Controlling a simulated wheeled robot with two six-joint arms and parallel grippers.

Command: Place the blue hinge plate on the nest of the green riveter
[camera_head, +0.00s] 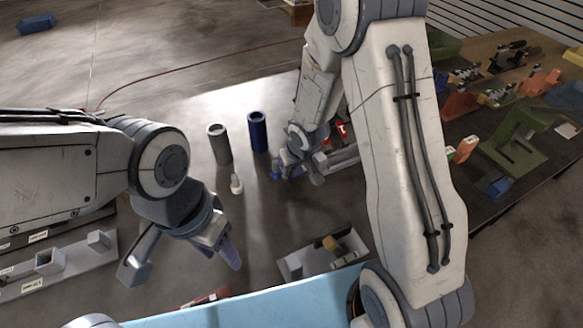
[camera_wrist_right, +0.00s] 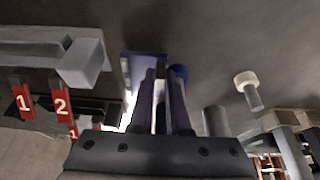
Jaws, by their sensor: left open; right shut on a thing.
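My right gripper (camera_head: 288,167) is shut on the blue hinge plate (camera_head: 276,175), partly hidden by the fingers in the head view. In the right wrist view the plate (camera_wrist_right: 143,58) shows as a flat blue edge at the fingertips (camera_wrist_right: 160,78). A green machine (camera_head: 512,143), which looks like the riveter, stands on the table at the right, well apart from the plate. Its nest is too small to make out. My left gripper (camera_head: 184,262) is open and empty at the lower left.
A grey cylinder (camera_head: 219,145), a blue cylinder (camera_head: 257,132) and a small white-headed piece (camera_head: 236,184) stand near the right gripper. A grey tray fixture (camera_head: 295,265) lies in front. Orange devices (camera_head: 538,83) and another green machine (camera_head: 441,44) share the right table. My right arm hides part of it.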

